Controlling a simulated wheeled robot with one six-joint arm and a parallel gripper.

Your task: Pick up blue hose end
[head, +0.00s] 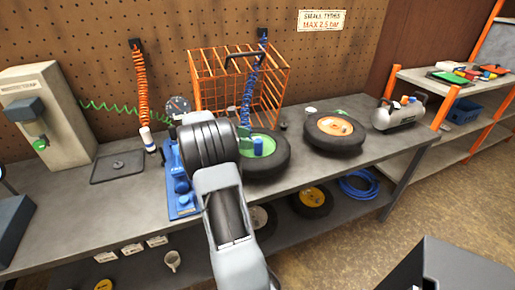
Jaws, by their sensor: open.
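A coiled blue hose (252,85) hangs from a dark holder on the pegboard, in front of the orange wire cage. It runs down toward the wheel with the green hub (260,144). A small blue piece stands at that hub; I cannot tell whether it is the hose end. A green piece beside the coil's lower end is too small to make out. My arm reaches up from the bottom middle, and its dark wrist is just left of this wheel. My gripper's fingers are hidden, so I see no contact with the hose.
An orange wire cage (212,82) stands behind the wheel. A coiled orange hose (141,85) hangs left, and a green hose runs to a gauge. A blue stand (178,188) is close left of my wrist. A wheel with an orange hub (335,131) and a grey tank (399,115) stand right.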

